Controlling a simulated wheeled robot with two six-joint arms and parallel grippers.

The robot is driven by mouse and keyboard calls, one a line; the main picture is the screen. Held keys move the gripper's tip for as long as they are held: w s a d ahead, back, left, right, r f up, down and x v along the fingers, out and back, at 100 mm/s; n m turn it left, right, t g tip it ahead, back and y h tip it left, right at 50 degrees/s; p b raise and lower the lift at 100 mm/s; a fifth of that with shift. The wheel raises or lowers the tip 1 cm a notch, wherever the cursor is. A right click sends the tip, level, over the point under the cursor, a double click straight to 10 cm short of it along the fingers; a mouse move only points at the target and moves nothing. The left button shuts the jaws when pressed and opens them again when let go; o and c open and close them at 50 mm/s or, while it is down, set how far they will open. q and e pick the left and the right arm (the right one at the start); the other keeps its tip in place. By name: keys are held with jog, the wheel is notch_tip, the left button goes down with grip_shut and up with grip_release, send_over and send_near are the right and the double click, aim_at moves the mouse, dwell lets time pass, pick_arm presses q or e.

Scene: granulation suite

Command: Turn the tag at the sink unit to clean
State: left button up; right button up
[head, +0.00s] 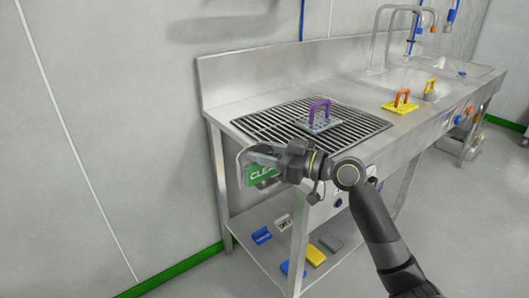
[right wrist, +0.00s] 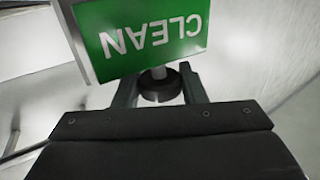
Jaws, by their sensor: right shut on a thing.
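The tag (head: 262,173) hangs at the left end of the steel sink unit (head: 222,90). It shows a green face with white letters, partly hidden behind my right gripper in the head view. In the right wrist view the tag (right wrist: 140,35) reads CLEAN, upside down to that camera. A dark round knob (right wrist: 160,88) on a short stem sits just below the green plate. My right gripper (right wrist: 160,92) has its fingers on both sides of this knob and is shut on it. In the head view my right gripper (head: 258,154) reaches the unit's left end. My left gripper is out of view.
A purple-handled block (head: 320,119) stands on the black drain grate (head: 357,137). Orange-handled (head: 402,103) and yellow (head: 430,92) pieces stand near the basins. Several coloured blocks lie on the lower shelf (head: 262,222). A wall is close on the left.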

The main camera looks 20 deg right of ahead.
jog(key=o, duration=1)
jog(key=shift+c, duration=0.2)
jog(key=shift+s+d+f, duration=0.1)
jog(key=shift+s+d, duration=0.15)
jog(key=shift+d, duration=0.1)
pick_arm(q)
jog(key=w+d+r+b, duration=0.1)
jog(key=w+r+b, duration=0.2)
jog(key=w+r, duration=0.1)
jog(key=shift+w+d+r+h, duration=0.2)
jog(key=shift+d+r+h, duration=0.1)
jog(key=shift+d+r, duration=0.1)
pick_arm(e)
jog(key=v, duration=1.6)
jog(key=shift+s, duration=0.2)
jog(key=shift+d, duration=0.1)
